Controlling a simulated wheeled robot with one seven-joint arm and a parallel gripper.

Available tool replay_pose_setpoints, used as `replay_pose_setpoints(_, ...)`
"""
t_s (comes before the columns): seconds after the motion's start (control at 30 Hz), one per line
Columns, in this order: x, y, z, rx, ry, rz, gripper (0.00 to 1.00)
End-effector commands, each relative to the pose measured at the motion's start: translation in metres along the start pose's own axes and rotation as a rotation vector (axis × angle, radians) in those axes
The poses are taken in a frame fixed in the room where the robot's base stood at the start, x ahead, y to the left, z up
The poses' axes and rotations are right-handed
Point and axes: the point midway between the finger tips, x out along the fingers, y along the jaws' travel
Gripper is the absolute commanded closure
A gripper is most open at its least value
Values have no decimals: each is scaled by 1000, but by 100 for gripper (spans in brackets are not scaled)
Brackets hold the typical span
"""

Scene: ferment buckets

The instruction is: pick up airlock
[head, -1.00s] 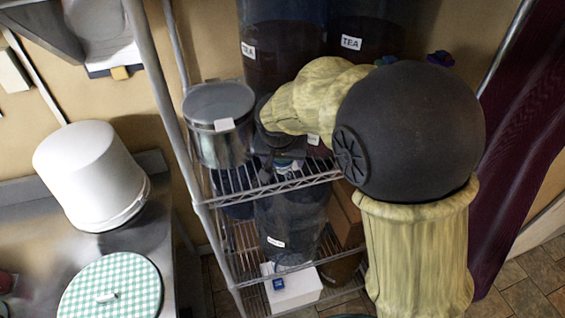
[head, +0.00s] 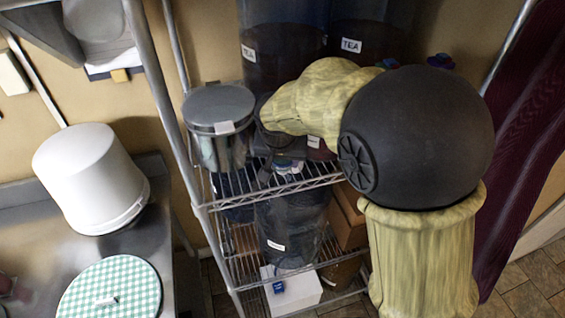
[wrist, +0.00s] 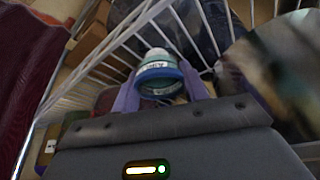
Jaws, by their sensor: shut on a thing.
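In the wrist view, my gripper (wrist: 160,82) has its two purple fingers closed on either side of the airlock (wrist: 158,67). The airlock is a small round piece with a pale top, a white printed label and blue-green rings; its lower part is hidden by the gripper body. In the head view, my gripper (head: 284,170) is at the front of the wire shelf's upper level, largely hidden by my own arm. I cannot tell whether the airlock still touches the shelf.
A wire shelf (head: 300,182) holds a lidded metal pot (head: 222,148) to the left and large dark TEA containers (head: 283,55) behind. A lower level holds a dark bucket (head: 290,225) and a white box (head: 295,292). A steel counter with a white bucket (head: 88,178) stands left.

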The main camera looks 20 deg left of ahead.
Motion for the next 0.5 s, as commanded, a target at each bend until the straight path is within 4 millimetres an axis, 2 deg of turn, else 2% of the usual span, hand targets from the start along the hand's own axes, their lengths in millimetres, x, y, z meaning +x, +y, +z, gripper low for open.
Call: replay_pose_setpoints(0.5, -77, 0, -33, 1, 3, -2, 78)
